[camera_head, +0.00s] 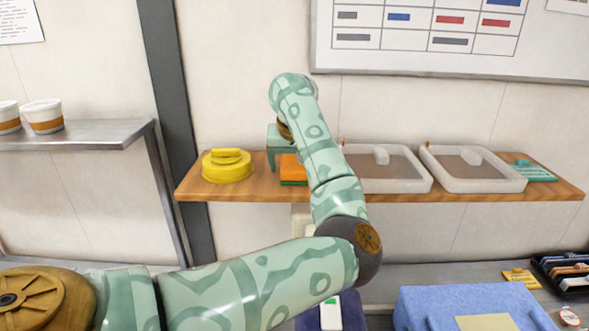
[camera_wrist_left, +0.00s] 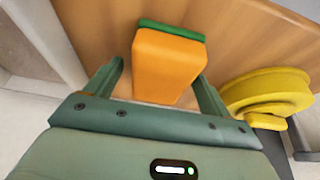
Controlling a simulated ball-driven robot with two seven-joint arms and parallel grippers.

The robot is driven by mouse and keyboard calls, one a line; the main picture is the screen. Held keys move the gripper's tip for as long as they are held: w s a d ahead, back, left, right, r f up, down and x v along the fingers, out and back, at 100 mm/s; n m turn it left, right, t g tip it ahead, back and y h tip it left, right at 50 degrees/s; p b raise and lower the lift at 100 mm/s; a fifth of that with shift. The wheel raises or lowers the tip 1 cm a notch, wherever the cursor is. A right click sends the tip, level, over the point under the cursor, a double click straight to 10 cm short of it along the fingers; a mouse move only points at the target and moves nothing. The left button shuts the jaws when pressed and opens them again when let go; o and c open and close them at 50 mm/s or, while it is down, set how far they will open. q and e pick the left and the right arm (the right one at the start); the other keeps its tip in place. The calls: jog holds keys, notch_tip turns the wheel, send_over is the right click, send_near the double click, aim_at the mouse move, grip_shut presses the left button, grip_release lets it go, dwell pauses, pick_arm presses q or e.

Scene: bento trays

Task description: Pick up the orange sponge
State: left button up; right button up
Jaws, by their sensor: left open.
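The orange sponge (camera_head: 293,167) with a green layer lies on the wooden shelf, partly hidden behind my left arm in the head view. In the left wrist view the orange sponge (camera_wrist_left: 166,66) is ahead of and between the two fingers, its green layer at the far side. My left gripper (camera_head: 279,165) is open and empty; in the left wrist view its fingers (camera_wrist_left: 160,84) stand on either side of the sponge's near end. I cannot tell whether they touch it. My right gripper is not in view.
A yellow round object (camera_head: 228,166) stands left of the sponge on the wooden shelf (camera_head: 235,190). Two lidded trays (camera_head: 398,183) and a teal item (camera_head: 535,172) are to the right. A metal shelf (camera_head: 95,133) with white tubs is at left. A blue box (camera_head: 420,302) is below right.

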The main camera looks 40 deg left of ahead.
aim_at(294, 161)
pick_arm(q)
jog(key=shift+f+b, duration=0.15)
jog(key=shift+b, duration=0.2)
jog(key=c, duration=1.1)
jog(key=shift+r+p, duration=0.5)
jog(key=shift+r, duration=0.05)
notch_tip(294, 161, up, 17)
jog(key=shift+r, duration=0.2)
jog(key=o, duration=0.4)
jog(key=shift+c, duration=1.3)
